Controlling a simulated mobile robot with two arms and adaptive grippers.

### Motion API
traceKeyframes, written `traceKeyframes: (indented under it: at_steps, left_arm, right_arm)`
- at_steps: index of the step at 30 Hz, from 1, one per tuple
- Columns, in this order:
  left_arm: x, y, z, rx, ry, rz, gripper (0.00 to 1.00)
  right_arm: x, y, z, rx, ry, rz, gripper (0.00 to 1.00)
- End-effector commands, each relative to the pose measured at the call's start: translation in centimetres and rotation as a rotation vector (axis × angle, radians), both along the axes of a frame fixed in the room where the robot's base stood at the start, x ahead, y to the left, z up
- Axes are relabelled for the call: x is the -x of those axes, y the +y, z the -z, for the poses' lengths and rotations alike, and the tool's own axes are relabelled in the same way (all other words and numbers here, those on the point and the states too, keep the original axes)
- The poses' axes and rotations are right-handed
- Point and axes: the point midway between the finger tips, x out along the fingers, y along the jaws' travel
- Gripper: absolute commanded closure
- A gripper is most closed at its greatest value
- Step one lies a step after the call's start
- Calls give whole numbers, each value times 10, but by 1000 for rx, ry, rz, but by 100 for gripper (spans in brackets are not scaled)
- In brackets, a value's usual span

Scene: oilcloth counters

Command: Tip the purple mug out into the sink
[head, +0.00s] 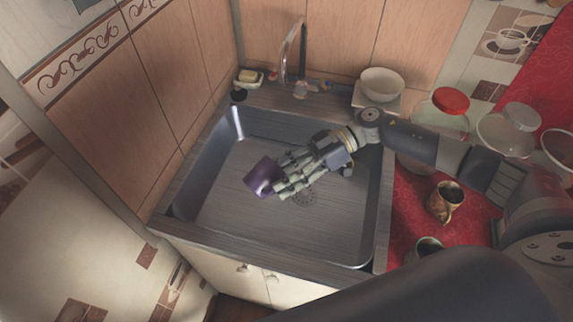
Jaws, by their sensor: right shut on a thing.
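The purple mug (262,179) is held over the sink basin, left of the drain. It looks tilted, and its inside cannot be made out. My right gripper (283,178) reaches in from the right and is shut on the mug. The sink (225,206) is a wide metal basin with a perforated drain, partly under the gripper. No liquid can be made out in the basin. My left gripper is not in view.
A faucet (302,50) rises at the back of the sink. A soap dish (248,78) stands at the back left and a white bowl (381,83) at the back right. Jars, including a red-lidded one (450,101), and a patterned cup (446,200) stand on the red counter.

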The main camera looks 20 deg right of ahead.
Motion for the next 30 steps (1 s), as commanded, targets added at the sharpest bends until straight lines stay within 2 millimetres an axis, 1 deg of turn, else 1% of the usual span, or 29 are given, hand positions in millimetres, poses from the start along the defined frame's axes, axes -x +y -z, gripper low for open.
traceKeyframes:
  at_steps: [1,3,14,15,30]
  left_arm:
    - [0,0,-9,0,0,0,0]
    - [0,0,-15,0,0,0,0]
    - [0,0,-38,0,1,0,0]
    - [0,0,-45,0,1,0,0]
    - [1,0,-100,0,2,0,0]
  right_arm:
    - [1,2,-5,26,-14,-2,100]
    - [2,4,-4,71,-36,-2,100]
    - [7,13,7,281,-132,0,100]
    - [7,13,6,292,-133,2,100]
    - [8,18,12,413,-191,4,100]
